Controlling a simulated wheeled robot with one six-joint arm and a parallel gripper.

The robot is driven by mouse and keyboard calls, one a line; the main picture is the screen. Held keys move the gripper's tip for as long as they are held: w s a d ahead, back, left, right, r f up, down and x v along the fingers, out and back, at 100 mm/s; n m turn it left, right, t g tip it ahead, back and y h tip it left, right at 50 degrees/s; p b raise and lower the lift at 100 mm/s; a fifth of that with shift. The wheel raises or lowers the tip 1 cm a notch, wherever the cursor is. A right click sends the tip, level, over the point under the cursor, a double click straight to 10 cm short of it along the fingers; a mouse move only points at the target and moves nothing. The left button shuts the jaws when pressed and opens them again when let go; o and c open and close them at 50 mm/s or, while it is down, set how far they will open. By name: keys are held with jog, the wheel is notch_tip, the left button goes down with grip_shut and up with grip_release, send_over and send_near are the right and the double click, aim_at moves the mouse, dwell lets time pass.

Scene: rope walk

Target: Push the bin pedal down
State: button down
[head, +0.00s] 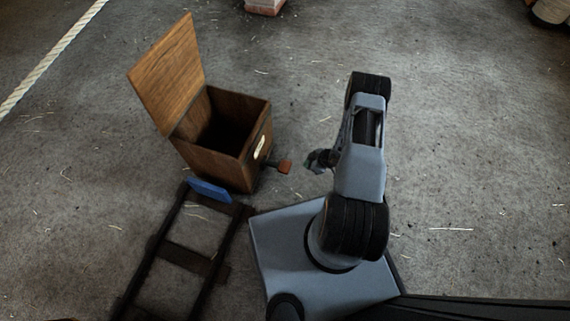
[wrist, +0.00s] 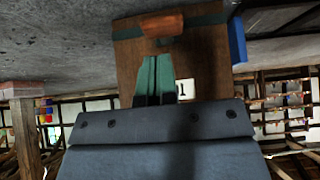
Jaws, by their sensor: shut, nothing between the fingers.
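The wooden bin (head: 205,164) stands left of centre in the head view, its lid (head: 168,75) raised and its inside dark. A reddish-brown pedal (head: 285,167) sticks out low from its right side. In the wrist view the pedal (wrist: 162,25) shows near the top, against the brown bin wall (wrist: 206,72). My gripper (head: 311,161) is shut and empty, just right of the pedal in the head view, with a small gap between them. The green fingers (wrist: 157,62) point towards the pedal in the wrist view. I cannot tell how far down the pedal is.
A dark ladder-like frame (head: 190,257) with a blue pad (head: 208,190) lies close in front of the bin. A pale rope (head: 48,60) runs across the upper left floor. A brick-coloured block (head: 266,5) is at the top. The floor to the right is mostly clear.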

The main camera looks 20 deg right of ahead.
jog(key=shift+p+v, duration=0.45)
jog(key=shift+v, duration=1.25)
